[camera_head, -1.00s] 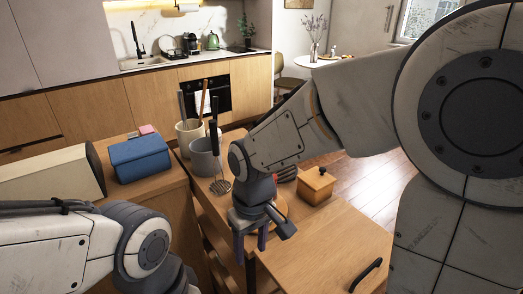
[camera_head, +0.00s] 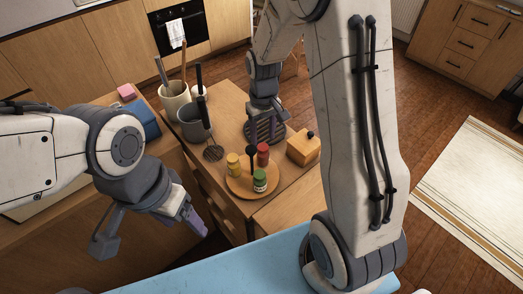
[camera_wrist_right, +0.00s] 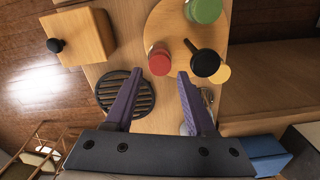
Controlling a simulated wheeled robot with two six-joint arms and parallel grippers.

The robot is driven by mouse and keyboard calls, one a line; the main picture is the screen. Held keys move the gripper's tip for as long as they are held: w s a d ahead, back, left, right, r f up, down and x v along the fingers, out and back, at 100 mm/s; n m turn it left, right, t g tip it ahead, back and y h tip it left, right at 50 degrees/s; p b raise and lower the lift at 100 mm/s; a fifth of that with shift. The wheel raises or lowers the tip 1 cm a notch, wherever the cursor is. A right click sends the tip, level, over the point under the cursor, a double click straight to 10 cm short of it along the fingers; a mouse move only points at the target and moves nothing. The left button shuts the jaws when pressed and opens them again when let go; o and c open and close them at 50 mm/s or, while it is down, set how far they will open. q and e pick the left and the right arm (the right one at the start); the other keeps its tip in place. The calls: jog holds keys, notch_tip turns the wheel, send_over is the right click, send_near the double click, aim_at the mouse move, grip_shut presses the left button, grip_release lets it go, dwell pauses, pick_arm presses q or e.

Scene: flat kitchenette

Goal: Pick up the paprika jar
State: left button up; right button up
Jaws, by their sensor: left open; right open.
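The jar that I take for paprika is the red one (camera_head: 263,154). It stands on a round wooden board (camera_head: 240,186) on the wooden counter, with a yellow jar (camera_head: 233,160), a green-lidded jar (camera_head: 260,180) and a dark, tall-handled item (camera_head: 252,158). Any label is too small to read. My right gripper (camera_head: 265,124) is open and empty behind the red jar. In the right wrist view the red lid (camera_wrist_right: 159,61) shows just beyond and between the fingertips (camera_wrist_right: 160,73), apart from them. My left gripper (camera_head: 150,233) is open and empty, left of the counter.
A dark slatted round trivet (camera_wrist_right: 125,95) lies below my right gripper. A wooden box (camera_head: 303,148) with a dark knob stands right of the board. Grey and white utensil pots (camera_head: 192,122) and a whisk (camera_head: 213,152) are to the left. A light-blue surface (camera_head: 235,262) is in front.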

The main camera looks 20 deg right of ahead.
aim_at(263, 147)
jog(key=shift+f+p, duration=0.55)
jog(key=shift+f, duration=2.4)
grip_shut()
